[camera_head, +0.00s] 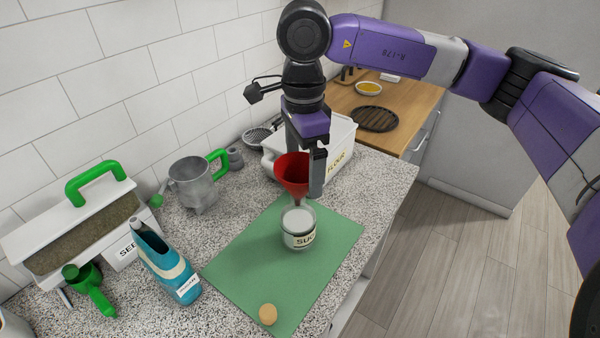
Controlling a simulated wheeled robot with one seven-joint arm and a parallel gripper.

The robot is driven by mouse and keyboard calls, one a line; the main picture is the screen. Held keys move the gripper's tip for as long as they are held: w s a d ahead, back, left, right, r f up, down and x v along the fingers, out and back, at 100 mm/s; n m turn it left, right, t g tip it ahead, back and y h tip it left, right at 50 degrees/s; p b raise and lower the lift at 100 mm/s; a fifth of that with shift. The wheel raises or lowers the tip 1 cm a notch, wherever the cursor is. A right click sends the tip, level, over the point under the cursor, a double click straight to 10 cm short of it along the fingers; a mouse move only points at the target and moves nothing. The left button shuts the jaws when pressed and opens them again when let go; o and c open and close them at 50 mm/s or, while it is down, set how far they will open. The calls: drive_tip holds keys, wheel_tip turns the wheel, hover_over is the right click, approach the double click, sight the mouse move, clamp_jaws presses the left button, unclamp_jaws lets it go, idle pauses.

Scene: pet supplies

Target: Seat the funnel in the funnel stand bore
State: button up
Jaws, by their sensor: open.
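My gripper (307,172) points down at the funnel and is open. One finger shows just right of the funnel; the other is largely hidden behind it. I cannot make out a funnel stand or its bore.
A white flour bin (340,140) stands close behind my gripper. A cork (268,314) lies on the front of the mat.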

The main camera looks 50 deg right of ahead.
sight(304, 177)
drive_tip(key=shift+s+f+p, duration=0.1)
drive_tip(key=shift+f+p, duration=0.3)
drive_tip(key=shift+f, duration=1.35)
drive_tip(key=c, duration=1.3)
drive_tip(key=shift+c, duration=0.2)
drive_tip(key=shift+r, duration=0.15)
